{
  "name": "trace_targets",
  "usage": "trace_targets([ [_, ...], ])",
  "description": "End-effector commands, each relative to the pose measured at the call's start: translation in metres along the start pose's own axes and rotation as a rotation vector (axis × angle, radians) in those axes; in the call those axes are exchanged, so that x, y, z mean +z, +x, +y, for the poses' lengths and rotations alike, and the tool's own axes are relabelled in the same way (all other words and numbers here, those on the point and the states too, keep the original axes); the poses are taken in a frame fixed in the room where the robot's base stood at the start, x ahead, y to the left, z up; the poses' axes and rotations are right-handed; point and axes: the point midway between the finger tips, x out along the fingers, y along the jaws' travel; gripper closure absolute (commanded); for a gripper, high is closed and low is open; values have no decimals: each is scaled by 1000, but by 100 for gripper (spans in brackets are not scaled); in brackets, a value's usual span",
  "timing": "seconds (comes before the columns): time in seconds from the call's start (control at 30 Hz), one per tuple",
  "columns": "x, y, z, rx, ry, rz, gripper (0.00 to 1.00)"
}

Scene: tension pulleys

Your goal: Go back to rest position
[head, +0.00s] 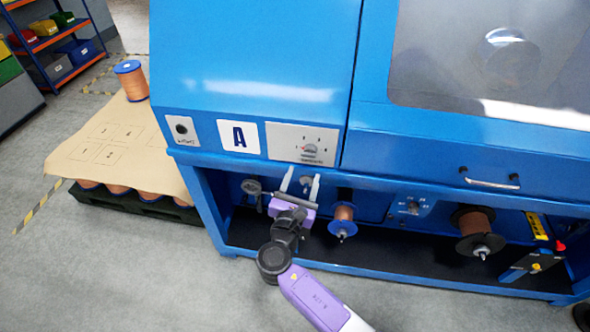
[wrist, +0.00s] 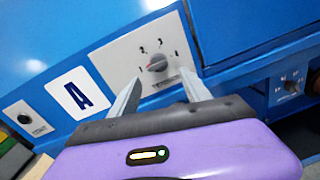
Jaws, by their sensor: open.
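My gripper (head: 300,182) is open and empty, in front of the lower front of the blue machine (head: 250,60). In the wrist view my gripper's two fingers (wrist: 160,94) point toward a white plate with a dial (wrist: 157,62) and stand apart on either side below it. The same dial (head: 310,150) shows in the head view just above the fingertips. I cannot tell how far the fingers are from the panel. My arm reaches up from the bottom of the head view.
The machine's open lower bay holds copper spools (head: 343,215) and a second dial (head: 411,207). A pallet with a brown sheet (head: 105,150) and one orange spool (head: 131,80) stands at left. A shelf with bins (head: 60,40) is behind. Grey floor (head: 90,260) is free at lower left.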

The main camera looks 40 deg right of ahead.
Motion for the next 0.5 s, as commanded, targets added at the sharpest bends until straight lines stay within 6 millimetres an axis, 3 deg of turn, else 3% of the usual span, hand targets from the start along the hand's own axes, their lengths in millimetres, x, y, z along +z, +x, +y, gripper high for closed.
trace_targets([
  [0.33, 0, 0, 1, 3, 24, 0, 44],
  [0.5, -10, -1, 24, 81, 231, 75, 44],
])
